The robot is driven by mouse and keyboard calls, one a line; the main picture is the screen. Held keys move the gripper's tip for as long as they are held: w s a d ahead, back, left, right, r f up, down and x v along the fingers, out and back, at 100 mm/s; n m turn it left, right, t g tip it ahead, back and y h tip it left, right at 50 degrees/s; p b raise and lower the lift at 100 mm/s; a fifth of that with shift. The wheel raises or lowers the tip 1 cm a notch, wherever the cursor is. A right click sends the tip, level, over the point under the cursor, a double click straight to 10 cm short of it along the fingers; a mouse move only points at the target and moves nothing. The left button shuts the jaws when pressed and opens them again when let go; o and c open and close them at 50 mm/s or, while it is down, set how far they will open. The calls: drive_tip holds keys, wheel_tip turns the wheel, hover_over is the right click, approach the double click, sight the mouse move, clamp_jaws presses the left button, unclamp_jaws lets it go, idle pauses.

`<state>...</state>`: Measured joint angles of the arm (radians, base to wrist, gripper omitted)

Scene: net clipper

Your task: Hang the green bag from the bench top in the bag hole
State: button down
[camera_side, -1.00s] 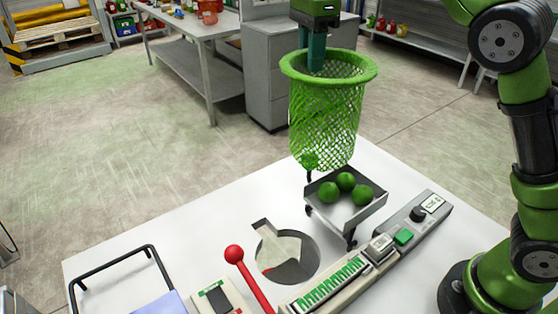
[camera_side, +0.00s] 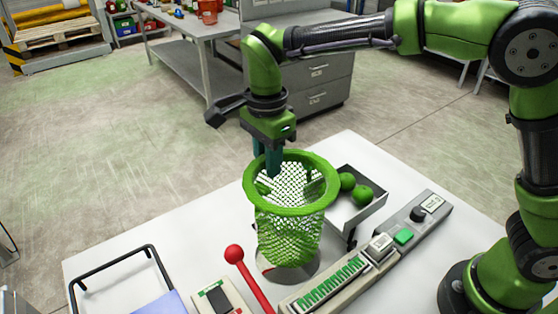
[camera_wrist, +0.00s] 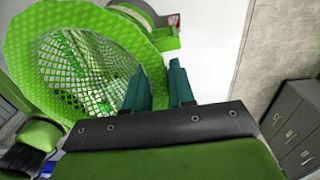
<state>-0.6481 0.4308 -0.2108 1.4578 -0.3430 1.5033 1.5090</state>
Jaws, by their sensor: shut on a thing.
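The green bag (camera_side: 290,232) is a mesh net with a thick round rim, and it hangs upright with its mouth open at the top. My gripper (camera_side: 272,168) is shut on the far-left part of its rim. In the wrist view my gripper (camera_wrist: 164,86) shows its two teal fingers at the rim of the bag (camera_wrist: 75,60). The bag hole (camera_side: 312,264) in the white bench top (camera_side: 200,245) is mostly hidden behind the bag; only part of its edge shows. The bag's lower end is over or in the hole; I cannot tell which.
A grey tray (camera_side: 362,218) with green balls (camera_side: 347,181) stands close to the right of the bag. A red-knobbed lever (camera_side: 234,254) stands at front left. A grey control strip (camera_side: 340,283) runs along the front right. A black rail (camera_side: 110,262) is at the left.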

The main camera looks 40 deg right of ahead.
wheel_tip(320, 180, down, 19)
idle(2.1)
drive_tip(key=shift+f, duration=1.15)
idle(0.6)
drive_tip(key=c, duration=0.9)
unclamp_jaws()
drive_tip(key=shift+o, duration=0.2)
drive_tip(key=shift+r, duration=4.5)
